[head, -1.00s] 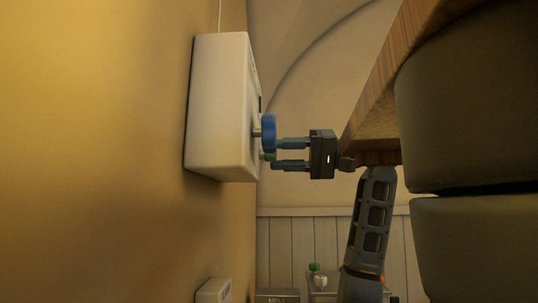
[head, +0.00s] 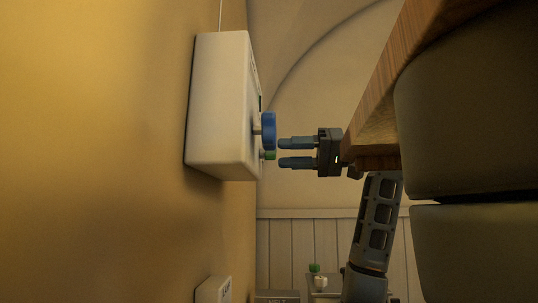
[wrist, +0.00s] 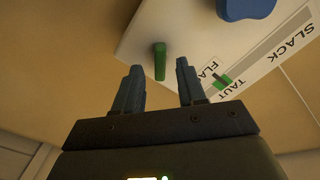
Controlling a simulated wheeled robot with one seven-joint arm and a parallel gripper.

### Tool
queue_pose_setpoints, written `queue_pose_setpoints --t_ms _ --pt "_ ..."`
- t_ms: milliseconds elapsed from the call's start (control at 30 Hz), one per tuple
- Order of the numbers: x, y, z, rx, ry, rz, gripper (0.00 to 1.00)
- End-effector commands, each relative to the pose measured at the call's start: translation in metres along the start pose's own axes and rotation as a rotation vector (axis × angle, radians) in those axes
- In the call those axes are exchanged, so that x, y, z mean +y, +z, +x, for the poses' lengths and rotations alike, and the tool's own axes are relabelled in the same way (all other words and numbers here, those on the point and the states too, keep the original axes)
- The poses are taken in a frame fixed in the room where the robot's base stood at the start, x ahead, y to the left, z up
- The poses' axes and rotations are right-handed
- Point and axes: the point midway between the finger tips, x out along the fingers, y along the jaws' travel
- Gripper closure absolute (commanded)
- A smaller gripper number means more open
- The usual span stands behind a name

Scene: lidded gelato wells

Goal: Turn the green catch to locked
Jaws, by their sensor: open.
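The green catch (wrist: 160,62) shows in the wrist view as a short narrow bar on the face of a white box (wrist: 180,30). It stands nearly upright in that picture. In the head view the catch (head: 270,155) is a small green piece low on the box's side, below a blue knob (head: 268,131). My gripper (head: 282,153) is open and empty, its fingertips a small gap to the right of the catch. In the wrist view the catch appears between my fingertips (wrist: 159,66). I see no locked marking beside the catch.
The blue knob (wrist: 245,8) is close to the catch. A label strip reading SLACK and TAUT (wrist: 235,75) carries a green marker (wrist: 222,81). In the head view a wooden edge (head: 375,120) lies right of my gripper, and a smaller white box (head: 213,290) is below.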

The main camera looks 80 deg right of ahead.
Motion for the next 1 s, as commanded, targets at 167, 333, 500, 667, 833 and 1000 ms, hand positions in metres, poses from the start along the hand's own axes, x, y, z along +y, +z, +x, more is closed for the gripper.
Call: queue_pose_setpoints --t_ms 167,333,500,667,833,1000 --pt "0.000 0.000 0.008 -0.001 0.001 0.001 0.60" --pt "0.000 0.000 0.017 -0.002 -0.001 0.002 0.60" --pt "0.000 0.000 0.024 0.000 0.000 0.002 0.60" --pt "0.000 0.000 0.025 0.000 0.000 0.002 0.60" --pt "0.000 0.000 0.025 0.000 0.000 0.002 0.68" --pt "0.000 0.000 0.025 0.000 0.000 0.002 0.84"
